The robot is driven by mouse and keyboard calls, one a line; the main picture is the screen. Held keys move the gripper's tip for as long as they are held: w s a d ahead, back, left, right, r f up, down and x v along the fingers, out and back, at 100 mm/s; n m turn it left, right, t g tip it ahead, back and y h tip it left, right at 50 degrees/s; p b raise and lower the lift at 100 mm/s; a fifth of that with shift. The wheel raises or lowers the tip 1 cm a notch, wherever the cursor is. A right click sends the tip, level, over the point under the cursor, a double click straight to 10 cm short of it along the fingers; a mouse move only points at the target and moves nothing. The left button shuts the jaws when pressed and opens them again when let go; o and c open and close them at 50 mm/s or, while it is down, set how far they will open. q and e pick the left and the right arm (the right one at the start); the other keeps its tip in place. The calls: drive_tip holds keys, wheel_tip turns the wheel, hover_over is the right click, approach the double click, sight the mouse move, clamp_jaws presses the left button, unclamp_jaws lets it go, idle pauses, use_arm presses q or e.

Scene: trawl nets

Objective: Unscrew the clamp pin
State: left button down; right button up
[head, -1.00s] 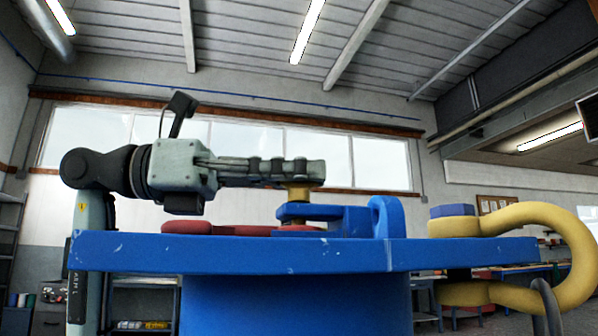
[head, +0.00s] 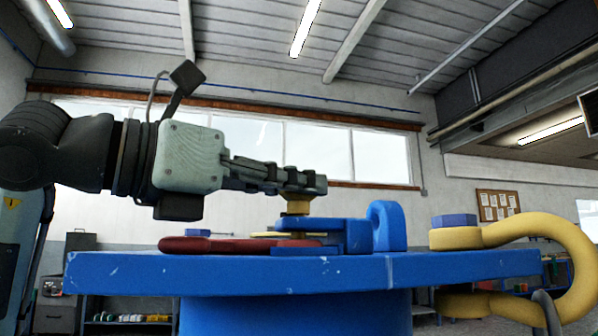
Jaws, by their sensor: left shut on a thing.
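The blue clamp (head: 352,234) stands on the blue table, with a rounded loop at its right end. The brass-coloured clamp pin (head: 296,207) stands upright at the clamp's left end. My left gripper (head: 308,184) comes in level from the left, with its fingers shut on the top of the pin. The fingers hide the pin's upper end, and its thread cannot be made out. My right gripper is not in view.
The blue table (head: 232,272) has a chipped front edge. A flat dark red piece (head: 220,245) lies left of the clamp. A yellow shackle (head: 508,234) with a blue hexagonal head (head: 453,220) hangs over the right edge. The air above the table's right side is clear.

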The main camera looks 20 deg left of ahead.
use_arm(q)
drive_tip(key=shift+n+t+y+p, duration=0.45)
drive_tip(key=shift+n+t+y, duration=0.55)
drive_tip(key=shift+y, duration=0.5)
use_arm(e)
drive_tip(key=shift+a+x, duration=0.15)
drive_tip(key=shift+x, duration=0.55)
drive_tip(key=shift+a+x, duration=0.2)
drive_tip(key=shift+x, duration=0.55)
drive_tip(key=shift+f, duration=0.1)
use_arm(q)
drive_tip(key=c, duration=1.6)
unclamp_jaws()
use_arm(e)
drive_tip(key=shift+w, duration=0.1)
use_arm(q)
drive_tip(key=shift+s+a, duration=0.1)
drive_tip(key=shift+s, duration=0.05)
drive_tip(key=v, duration=1.1)
drive_tip(key=shift+s+a+r, duration=0.1)
drive_tip(key=shift+s+a, duration=0.05)
drive_tip(key=shift+s, duration=0.2)
